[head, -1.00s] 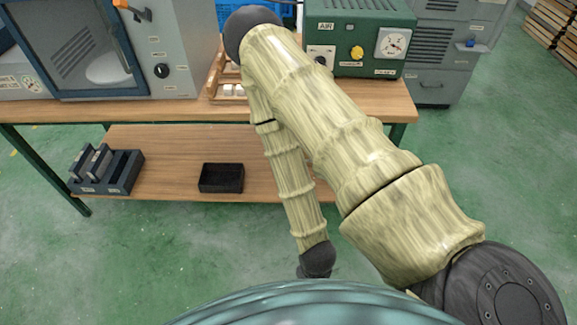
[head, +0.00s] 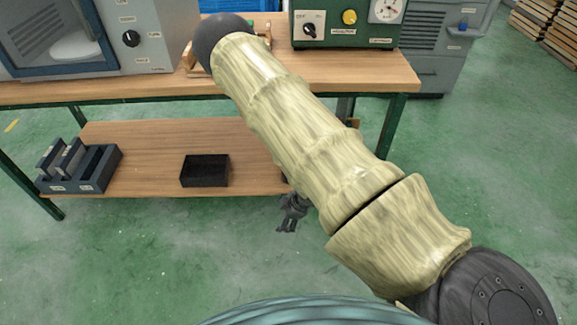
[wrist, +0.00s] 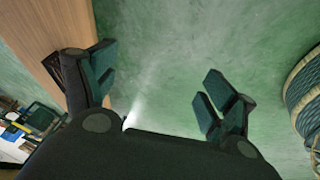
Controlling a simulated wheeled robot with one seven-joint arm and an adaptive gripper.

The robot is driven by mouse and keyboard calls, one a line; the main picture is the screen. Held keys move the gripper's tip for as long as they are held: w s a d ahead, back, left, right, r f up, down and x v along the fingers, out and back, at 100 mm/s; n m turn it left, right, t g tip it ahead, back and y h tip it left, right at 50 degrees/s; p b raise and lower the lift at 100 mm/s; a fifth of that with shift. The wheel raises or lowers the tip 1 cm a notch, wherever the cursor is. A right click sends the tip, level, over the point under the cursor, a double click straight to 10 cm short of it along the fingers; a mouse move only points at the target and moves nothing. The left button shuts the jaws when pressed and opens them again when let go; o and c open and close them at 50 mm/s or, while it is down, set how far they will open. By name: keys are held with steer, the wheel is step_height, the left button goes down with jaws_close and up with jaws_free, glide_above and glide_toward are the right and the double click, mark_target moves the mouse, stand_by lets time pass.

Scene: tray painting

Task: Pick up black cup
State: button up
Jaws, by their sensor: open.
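I cannot make out a black cup in either view. A black open-topped box (head: 205,171) sits on the lower shelf of the workbench, near its front edge. My gripper (head: 288,226) hangs just in front of the shelf, to the right of the box and apart from it. In the wrist view my gripper (wrist: 158,78) has its fingers spread wide, with only green floor between them. A dark slatted edge (wrist: 68,78), possibly the box, shows partly behind the left finger.
The lower wooden shelf (head: 130,146) also holds a dark divided holder (head: 82,168) at left. The upper bench top (head: 345,68) carries a grey oven-like machine (head: 125,35), a partly hidden wooden rack and a green control box (head: 345,22). The floor in front is clear.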

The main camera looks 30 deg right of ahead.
steer(key=w+d+f+n+g+y+b, duration=0.1)
steer(key=w+d+f+n+b, duration=0.25)
steer(key=w+n+b, duration=0.35)
steer(key=w+d+f+n+b, duration=0.2)
steer(key=w+d+n+b, duration=0.35)
steer(key=w, duration=0.35)
steer(key=w+d+r+n+g+h+b, duration=0.3)
steer(key=w+d+n+b, duration=0.6)
steer(key=b, duration=0.4)
steer(key=shift+r+n, duration=0.5)
steer(key=shift+n, duration=0.05)
steer(key=shift+w+d+f, duration=0.1)
steer(key=shift+f, duration=0.1)
step_height(320, 180, down, 10)
steer(key=b, duration=0.5)
steer(key=shift+f+b, duration=0.25)
steer(key=shift+b, duration=0.15)
steer(key=c, duration=1.1)
